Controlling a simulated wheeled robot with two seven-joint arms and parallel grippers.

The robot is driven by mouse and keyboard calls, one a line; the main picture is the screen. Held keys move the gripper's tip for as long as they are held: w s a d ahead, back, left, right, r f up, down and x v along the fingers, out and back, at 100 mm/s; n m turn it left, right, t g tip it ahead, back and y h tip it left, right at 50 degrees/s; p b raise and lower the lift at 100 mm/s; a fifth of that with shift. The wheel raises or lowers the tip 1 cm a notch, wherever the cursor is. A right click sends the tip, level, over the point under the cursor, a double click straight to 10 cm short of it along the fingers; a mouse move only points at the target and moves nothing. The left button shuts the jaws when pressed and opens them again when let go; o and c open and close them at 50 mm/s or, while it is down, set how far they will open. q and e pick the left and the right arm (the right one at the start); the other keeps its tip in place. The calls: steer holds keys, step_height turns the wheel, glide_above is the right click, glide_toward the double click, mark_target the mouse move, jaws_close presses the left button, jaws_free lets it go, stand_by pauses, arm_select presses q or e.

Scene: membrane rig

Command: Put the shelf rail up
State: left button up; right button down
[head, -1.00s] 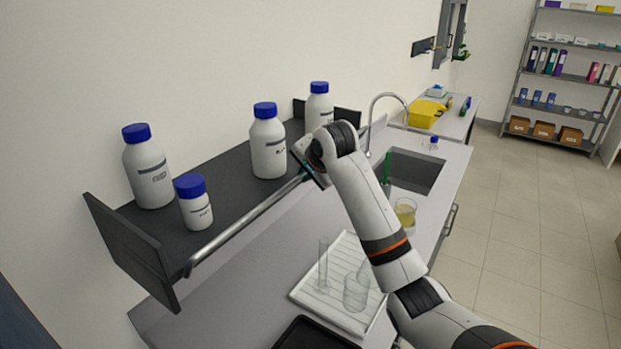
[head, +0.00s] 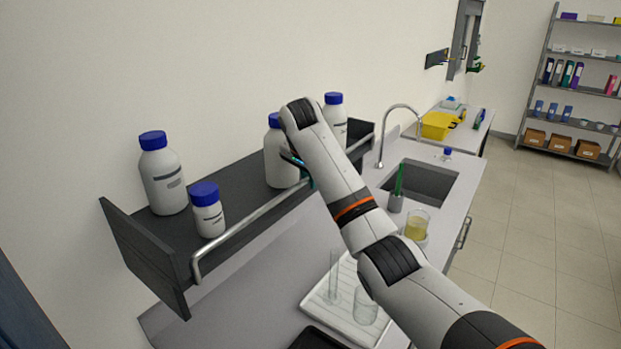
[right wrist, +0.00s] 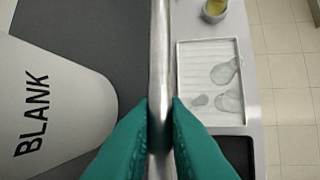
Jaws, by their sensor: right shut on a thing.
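The shelf rail (head: 245,223) is a silver metal bar along the front of the dark wall shelf (head: 150,230). Its near end bends down at the shelf's left end panel, and the bar stands above the shelf's front edge. My right gripper (head: 303,170) is at the rail, mostly hidden behind my own arm in the head view. In the right wrist view its green fingers (right wrist: 160,125) are shut on the rail (right wrist: 160,60), one on each side. The rail's far end is partly hidden by my arm. My left gripper is not in view.
White bottles with blue caps stand on the shelf, including a large one (head: 163,180) and a small one (head: 207,212). One bottle (right wrist: 45,105) is close beside my fingers. Below are a drying tray (head: 318,303) with glassware, a beaker (head: 416,225) and a sink (head: 425,182).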

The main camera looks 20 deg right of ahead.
steer(key=shift+f, duration=0.1)
steer(key=c, duration=1.5)
jaws_free()
steer(key=shift+w, duration=0.1)
steer(key=shift+o, duration=0.2)
steer(key=b+v, duration=0.2)
steer(key=v, duration=0.3)
steer(key=shift+b, duration=0.3)
steer(key=p+v, duration=0.2)
steer(key=v, duration=0.5)
